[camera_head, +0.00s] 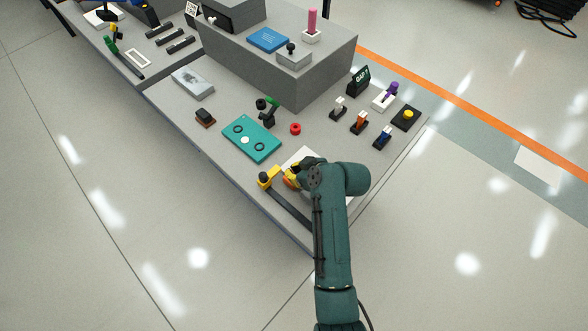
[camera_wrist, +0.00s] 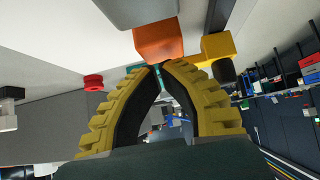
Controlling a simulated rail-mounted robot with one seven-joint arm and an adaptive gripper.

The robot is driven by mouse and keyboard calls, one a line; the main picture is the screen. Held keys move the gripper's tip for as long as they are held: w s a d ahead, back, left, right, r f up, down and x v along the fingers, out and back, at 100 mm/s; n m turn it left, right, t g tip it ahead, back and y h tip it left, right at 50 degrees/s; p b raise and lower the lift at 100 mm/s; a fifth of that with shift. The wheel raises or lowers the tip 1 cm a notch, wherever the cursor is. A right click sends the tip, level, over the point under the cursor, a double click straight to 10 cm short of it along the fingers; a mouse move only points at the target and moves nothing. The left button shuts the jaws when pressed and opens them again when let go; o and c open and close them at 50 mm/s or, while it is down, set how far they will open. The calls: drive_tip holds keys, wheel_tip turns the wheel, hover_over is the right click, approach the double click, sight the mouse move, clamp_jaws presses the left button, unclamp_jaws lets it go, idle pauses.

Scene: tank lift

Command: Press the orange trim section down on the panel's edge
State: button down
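In the wrist view my gripper (camera_wrist: 160,68) shows two ribbed yellow fingers with dark inner pads. The fingers bow apart in the middle and their tips come together, with nothing visible between them. The orange trim section (camera_wrist: 158,40) is a short block just beyond the fingertips; I cannot tell whether the tips touch it. A pale panel (camera_wrist: 60,35) lies beside it in the wrist view. In the head view my gripper (camera_head: 292,176) is low over the near edge of the table, and my arm hides most of the panel (camera_head: 302,154). How the trim sits on the edge is hidden.
A yellow block with a dark knob (camera_wrist: 218,46) stands right of the trim; it also shows in the head view (camera_head: 268,177). A teal plate (camera_head: 252,138), a red ring (camera_head: 295,129) and several small coloured fixtures stand farther back. A grey raised box (camera_head: 290,80) stands behind.

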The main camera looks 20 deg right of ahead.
wheel_tip(320, 180, down, 3)
drive_tip(key=shift+r+b, duration=0.15)
drive_tip(key=shift+b, duration=0.45)
drive_tip(key=shift+s+f, duration=0.15)
drive_tip(key=shift+f, duration=0.15)
wheel_tip(320, 180, up, 6)
drive_tip(key=p, duration=0.4)
drive_tip(key=shift+f, duration=0.25)
drive_tip(key=p+v, duration=0.2)
drive_tip(key=v, duration=0.7)
drive_tip(key=shift+d+r, duration=0.2)
drive_tip(key=shift+r, duration=0.05)
